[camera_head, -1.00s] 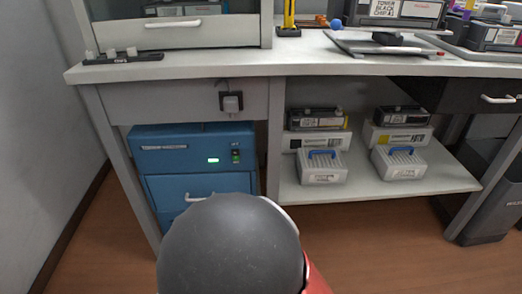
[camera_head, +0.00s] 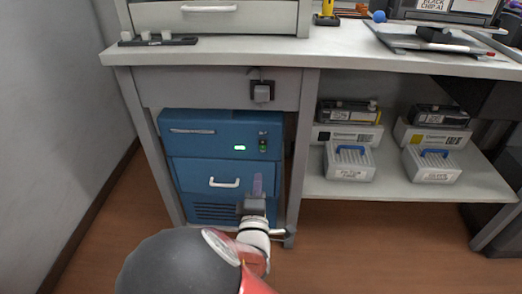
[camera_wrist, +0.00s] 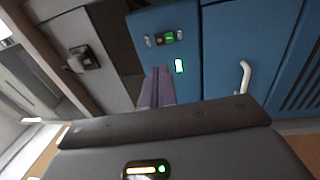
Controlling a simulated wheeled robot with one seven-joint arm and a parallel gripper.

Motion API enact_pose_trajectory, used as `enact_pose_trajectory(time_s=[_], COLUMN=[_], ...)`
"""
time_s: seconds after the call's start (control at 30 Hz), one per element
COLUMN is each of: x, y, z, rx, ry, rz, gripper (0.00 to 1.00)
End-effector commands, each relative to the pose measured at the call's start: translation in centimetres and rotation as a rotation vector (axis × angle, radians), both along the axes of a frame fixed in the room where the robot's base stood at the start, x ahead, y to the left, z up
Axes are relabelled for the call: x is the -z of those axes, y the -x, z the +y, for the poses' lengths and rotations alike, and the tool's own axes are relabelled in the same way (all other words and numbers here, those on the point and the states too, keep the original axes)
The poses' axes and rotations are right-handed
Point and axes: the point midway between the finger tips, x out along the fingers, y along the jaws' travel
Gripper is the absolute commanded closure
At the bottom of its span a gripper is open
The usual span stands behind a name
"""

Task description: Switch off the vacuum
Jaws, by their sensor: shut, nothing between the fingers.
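The vacuum is a blue cabinet unit (camera_head: 200,145) under the left of the bench, and it also fills much of the wrist view (camera_wrist: 225,50). Its small switch (camera_head: 263,144) glows green at the upper right of its front, and shows near the top in the wrist view (camera_wrist: 166,38). A lit green-white indicator (camera_head: 239,147) is beside it. My gripper (camera_head: 257,182) is shut and empty, its purple fingers pointing at the cabinet below the switch. In the wrist view its fingertips (camera_wrist: 158,72) appear below the switch; I cannot tell whether they touch the cabinet.
The vacuum's drawer handle (camera_head: 224,184) sticks out left of my gripper. A grey socket with a plug (camera_head: 262,92) is on the bench apron above. The bench leg (camera_head: 299,160) stands close at right, with a shelf (camera_head: 390,194) of boxes beyond.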

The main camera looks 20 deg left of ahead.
Motion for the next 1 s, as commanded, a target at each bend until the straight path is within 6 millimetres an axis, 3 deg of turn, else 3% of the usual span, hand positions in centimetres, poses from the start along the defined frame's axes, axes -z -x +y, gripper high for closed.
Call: enact_pose_trajectory(time_s=[0.3,0.5,0.7,1.0], x=[-0.9,-1.3,-1.5,-1.5], y=[-6.7,-9.9,-11.3,-11.5], z=[1.5,2.3,2.6,2.7], rx=[0.003,0.001,0.002,0.001], ry=[-0.001,0.001,0.000,0.000], rz=[-0.003,-0.001,0.000,0.000], gripper=[1.00,1.00,1.00,1.00])
